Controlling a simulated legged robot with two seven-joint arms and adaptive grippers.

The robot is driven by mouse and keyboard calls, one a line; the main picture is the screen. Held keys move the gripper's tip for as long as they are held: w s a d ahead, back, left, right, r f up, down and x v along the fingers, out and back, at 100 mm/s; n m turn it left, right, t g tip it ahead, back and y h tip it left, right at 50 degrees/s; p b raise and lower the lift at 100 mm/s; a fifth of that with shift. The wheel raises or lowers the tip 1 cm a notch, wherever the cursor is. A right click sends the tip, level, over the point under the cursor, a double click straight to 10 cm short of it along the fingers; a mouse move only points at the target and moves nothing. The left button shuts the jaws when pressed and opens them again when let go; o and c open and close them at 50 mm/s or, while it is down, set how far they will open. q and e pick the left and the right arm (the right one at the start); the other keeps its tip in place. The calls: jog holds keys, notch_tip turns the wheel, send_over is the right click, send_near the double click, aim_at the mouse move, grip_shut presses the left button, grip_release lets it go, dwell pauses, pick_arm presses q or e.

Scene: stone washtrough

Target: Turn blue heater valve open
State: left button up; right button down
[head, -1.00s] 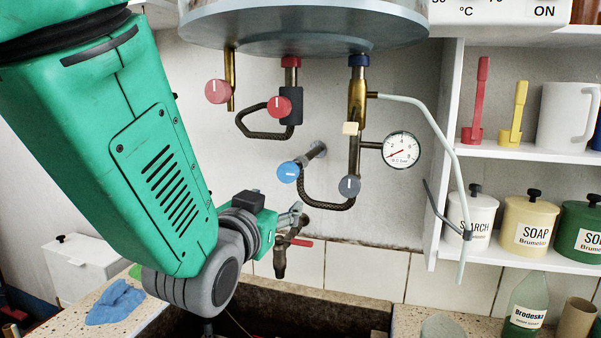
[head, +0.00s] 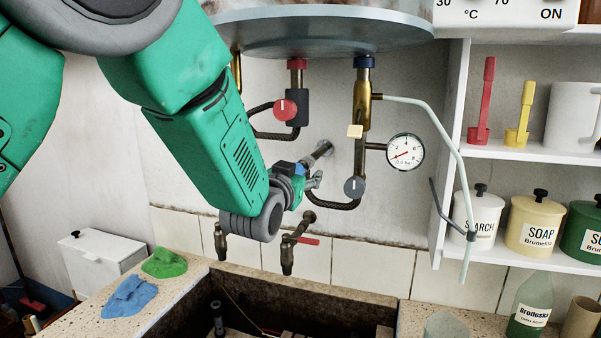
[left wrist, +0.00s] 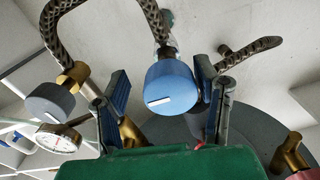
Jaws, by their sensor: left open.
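The blue heater valve knob (left wrist: 171,87) with a white mark shows in the left wrist view, on a pipe with a braided hose. In the head view only a bit of blue (head: 300,169) shows behind my gripper. My left gripper (head: 313,180) is open in front of the wall below the heater. In the left wrist view its fingers stand on either side of the knob, the right finger close beside it and a wider gap at the left finger. Whether a finger touches the knob I cannot tell.
A grey knob (head: 354,187) and a pressure gauge (head: 405,152) are to the right, a red knob (head: 285,109) above. The heater tank (head: 320,35) hangs overhead. A red-handled tap (head: 290,250) is below, over the stone trough (head: 375,318). Shelves (head: 520,153) stand at the right.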

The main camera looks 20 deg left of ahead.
pick_arm(q)
jog(key=shift+w+d, duration=0.1)
jog(key=shift+a, duration=0.35)
jog(key=shift+a+f, duration=0.1)
jog(key=shift+a, duration=0.3)
jog(key=c, duration=1.2)
jog(key=shift+d, duration=0.1)
jog(key=shift+c, duration=0.2)
pick_arm(e)
jog(key=shift+a+r, duration=0.1)
jog(key=shift+a, duration=0.2)
